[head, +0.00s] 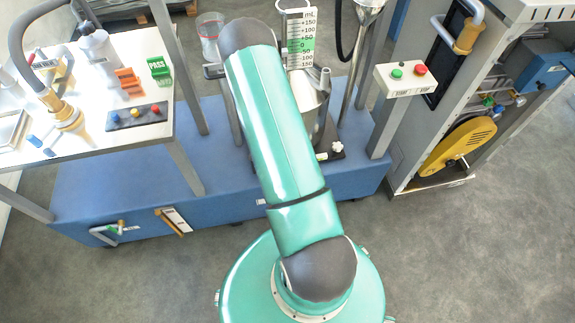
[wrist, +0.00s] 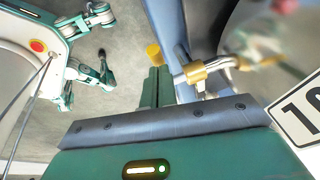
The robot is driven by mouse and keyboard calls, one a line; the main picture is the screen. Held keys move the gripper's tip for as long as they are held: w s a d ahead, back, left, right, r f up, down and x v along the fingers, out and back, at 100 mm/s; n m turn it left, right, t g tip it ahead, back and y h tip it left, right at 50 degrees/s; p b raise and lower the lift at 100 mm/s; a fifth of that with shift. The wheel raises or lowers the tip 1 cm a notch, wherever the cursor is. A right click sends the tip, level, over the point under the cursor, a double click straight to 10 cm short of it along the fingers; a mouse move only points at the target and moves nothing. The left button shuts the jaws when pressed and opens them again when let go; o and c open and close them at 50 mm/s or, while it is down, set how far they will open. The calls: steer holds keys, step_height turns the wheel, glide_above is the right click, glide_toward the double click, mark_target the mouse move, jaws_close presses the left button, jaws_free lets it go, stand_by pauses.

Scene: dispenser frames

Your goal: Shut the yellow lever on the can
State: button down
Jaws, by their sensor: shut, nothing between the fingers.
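The metal can (head: 314,108) stands on the blue plinth in the head view, largely hidden behind my arm. No yellow lever on it can be made out there. In the wrist view a small yellow knob-like piece (wrist: 153,50) shows just beyond my fingertips. I cannot tell whether it is the lever or whether the fingers touch it. A brass-coloured fitting (wrist: 195,72) on a pale pipe is just right of the fingers. My gripper (wrist: 156,76) is shut and empty, with its green fingers together. In the head view my gripper is hidden behind my arm.
A mL scale (head: 300,40) rises above the can. A START/STOP button box (head: 405,79) stands right of it. A bench (head: 95,150) with bottles and blocks is at left, and an open cabinet (head: 440,130) at right. The grey floor in front is clear.

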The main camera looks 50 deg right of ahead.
steer(key=shift+w+a+f, duration=0.2)
steer(key=shift+a+f, duration=0.2)
steer(key=shift+f, duration=0.1)
steer(key=shift+w+a+f, duration=0.2)
steer(key=shift+f, duration=0.5)
steer(key=shift+a+f, duration=0.15)
steer(key=shift+f, duration=0.15)
steer(key=shift+a+f, duration=0.2)
steer(key=shift+r, duration=0.1)
steer(key=w+a+r, duration=0.2)
steer(key=a+r, duration=0.4)
steer(key=r, duration=0.5)
steer(key=shift+w+a, duration=0.25)
steer(key=shift+a, duration=0.1)
